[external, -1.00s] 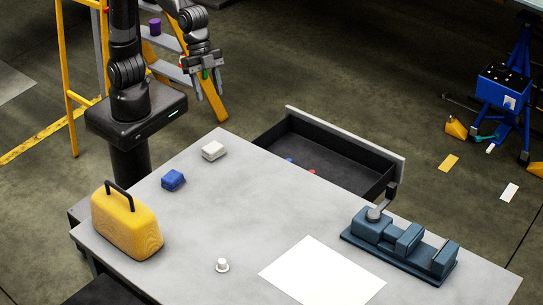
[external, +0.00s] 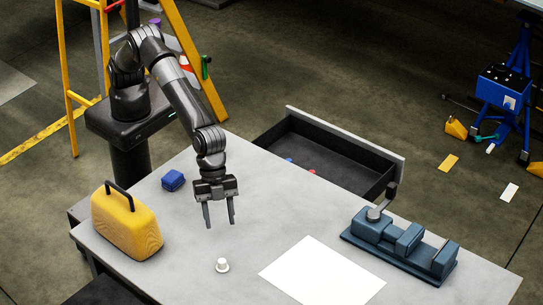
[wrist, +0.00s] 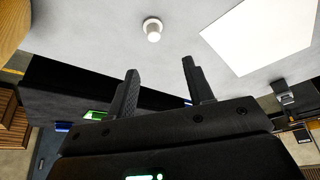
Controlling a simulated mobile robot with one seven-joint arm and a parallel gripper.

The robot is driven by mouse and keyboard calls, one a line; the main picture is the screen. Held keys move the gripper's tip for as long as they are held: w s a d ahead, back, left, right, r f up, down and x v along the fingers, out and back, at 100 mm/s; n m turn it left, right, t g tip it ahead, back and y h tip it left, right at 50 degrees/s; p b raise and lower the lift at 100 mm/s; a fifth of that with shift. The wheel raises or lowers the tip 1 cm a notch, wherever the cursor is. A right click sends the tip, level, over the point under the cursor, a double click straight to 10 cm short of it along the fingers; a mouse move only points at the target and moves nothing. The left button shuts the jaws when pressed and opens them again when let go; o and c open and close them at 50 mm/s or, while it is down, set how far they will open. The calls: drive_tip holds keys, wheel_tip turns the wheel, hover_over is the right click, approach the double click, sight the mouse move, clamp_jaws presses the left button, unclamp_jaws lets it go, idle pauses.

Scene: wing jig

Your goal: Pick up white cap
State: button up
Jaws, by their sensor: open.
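The white cap (external: 222,265) stands on the grey table near its front edge, a small round piece with a wider rim at its base. It also shows in the wrist view (wrist: 153,29), beyond my fingertips and between their lines. My gripper (external: 220,226) is open and empty, pointing down above the table, behind the cap and apart from it. Both fingers show in the wrist view (wrist: 160,65) with a clear gap between them.
A yellow toolbox (external: 127,225) with a black handle stands left of the cap. A white sheet (external: 322,272) lies to its right. An open drawer (external: 335,158) sticks out at the back.

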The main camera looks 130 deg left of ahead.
hover_over(222, 261)
drive_tip(key=s+a, duration=0.2)
drive_tip(key=f, duration=0.5)
drive_tip(key=shift+w+d+f, duration=0.15)
drive_tip(key=shift+w+f, duration=0.1)
drive_tip(key=shift+f, duration=0.15)
drive_tip(key=shift+s+x, duration=0.15)
drive_tip(key=shift+x, duration=1.25)
drive_tip(key=shift+s+x, duration=0.2)
drive_tip(key=shift+x, duration=1.15)
clamp_jaws()
